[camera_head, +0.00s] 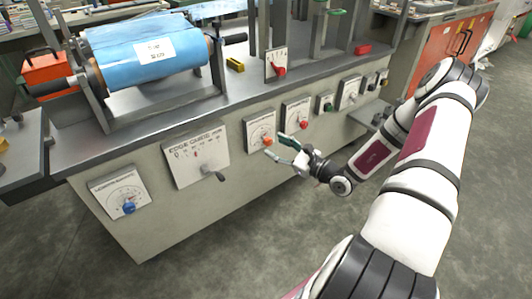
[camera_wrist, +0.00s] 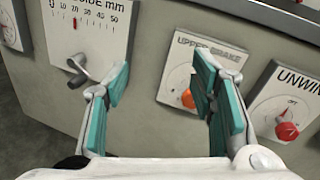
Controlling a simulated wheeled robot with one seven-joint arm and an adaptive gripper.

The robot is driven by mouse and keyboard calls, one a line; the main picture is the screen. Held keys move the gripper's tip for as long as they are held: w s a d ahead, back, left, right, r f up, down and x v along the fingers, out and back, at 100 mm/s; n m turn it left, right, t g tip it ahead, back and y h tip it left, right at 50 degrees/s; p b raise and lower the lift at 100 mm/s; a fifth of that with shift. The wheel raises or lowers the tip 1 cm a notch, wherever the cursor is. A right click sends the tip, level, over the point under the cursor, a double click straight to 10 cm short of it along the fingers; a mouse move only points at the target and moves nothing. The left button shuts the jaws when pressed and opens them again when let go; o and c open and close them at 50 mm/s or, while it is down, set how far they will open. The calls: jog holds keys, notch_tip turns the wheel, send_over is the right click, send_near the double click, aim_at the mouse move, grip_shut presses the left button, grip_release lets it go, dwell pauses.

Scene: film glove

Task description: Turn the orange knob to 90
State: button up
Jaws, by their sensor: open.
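The orange knob (camera_head: 266,141) sits on a white dial plate (camera_head: 256,126) on the front of the machine. In the wrist view the orange knob (camera_wrist: 188,98) shows on a plate labelled "UPPER BRAKE" (camera_wrist: 180,68), partly hidden behind the right finger. My gripper (camera_head: 275,147) is open and empty in front of the panel, with its fingertips close to the orange knob in the head view. In the wrist view my gripper (camera_wrist: 162,85) has its teal fingers spread wide, and the knob lies right of their middle. I cannot tell whether a finger touches the knob. The knob's exact setting is too small to read.
A red knob (camera_head: 303,124) on the "UNWIND" plate (camera_wrist: 286,95) is to the right. The edge guide plate (camera_head: 195,154) with its lever (camera_wrist: 77,70) is to the left. A blue knob (camera_head: 129,208) is farther left. The machine's bench top (camera_head: 150,125) overhangs the panel.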

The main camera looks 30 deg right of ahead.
aim_at(269, 143)
jog(key=s+d+f+m+h+b, duration=0.1)
jog(key=d+f+m+h+b, duration=0.1)
jog(key=d+f+m+h, duration=0.45)
jog(key=w+b, duration=0.1)
jog(key=w, duration=0.3)
jog(key=w+a+f+n+y+b, duration=0.1)
jog(key=w+b, duration=0.1)
jog(key=w, duration=0.3)
jog(key=w+a+y+b, duration=0.1)
jog(key=w, duration=0.3)
jog(key=shift+w+f+n+t+b, duration=0.25)
jog(key=shift+n+t+b, duration=0.1)
jog(key=shift+t, duration=0.05)
jog(key=c, duration=1.2)
